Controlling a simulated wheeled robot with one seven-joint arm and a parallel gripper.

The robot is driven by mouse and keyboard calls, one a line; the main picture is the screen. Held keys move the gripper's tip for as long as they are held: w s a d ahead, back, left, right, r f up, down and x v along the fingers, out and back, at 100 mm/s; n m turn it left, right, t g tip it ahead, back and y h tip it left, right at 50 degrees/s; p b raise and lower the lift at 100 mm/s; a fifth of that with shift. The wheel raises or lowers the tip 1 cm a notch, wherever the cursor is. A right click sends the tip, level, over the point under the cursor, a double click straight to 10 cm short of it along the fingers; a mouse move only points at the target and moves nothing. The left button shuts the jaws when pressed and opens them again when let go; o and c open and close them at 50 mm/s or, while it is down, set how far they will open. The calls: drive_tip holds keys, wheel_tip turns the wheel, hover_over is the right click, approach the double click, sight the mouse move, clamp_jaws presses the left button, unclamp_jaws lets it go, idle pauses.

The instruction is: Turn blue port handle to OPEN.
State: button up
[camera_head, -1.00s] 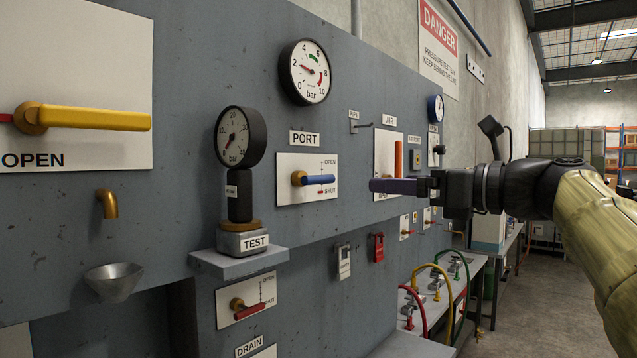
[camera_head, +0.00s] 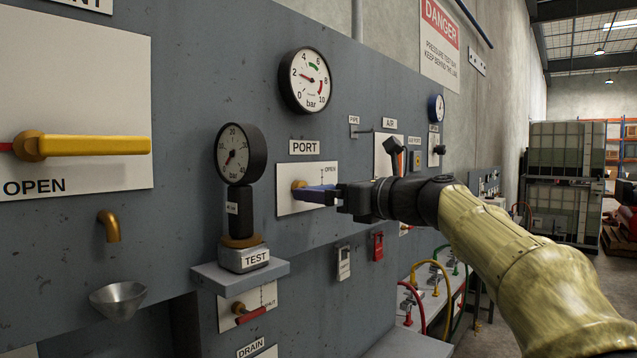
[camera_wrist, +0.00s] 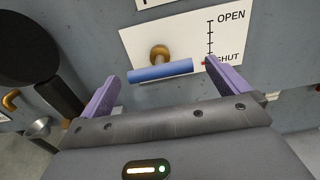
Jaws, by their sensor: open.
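The blue port handle (camera_wrist: 160,71) shows in the wrist view on its brass hub (camera_wrist: 159,53), mounted on a white plate (camera_wrist: 185,33) marked OPEN above and SHUT below. The handle lies roughly level, its free end towards the SHUT mark. My gripper (camera_wrist: 152,80) is open, with one purple finger to the left of the handle and one to its right. I see no clear contact between fingers and handle. In the head view my gripper (camera_head: 318,195) is in front of the PORT plate (camera_head: 307,178) and hides most of the handle.
A pressure gauge on a TEST block (camera_head: 243,257) stands on a small shelf left of the port plate. A yellow handle (camera_head: 95,145) is further left. A red-handled valve (camera_head: 249,314) is below. Tags (camera_head: 343,262) hang below right. The AIR plate is partly behind my arm.

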drive_tip(key=shift+p+x, duration=0.3)
drive_tip(key=shift+x, duration=1.05)
drive_tip(key=c, duration=0.7)
drive_tip(key=shift+c, duration=0.2)
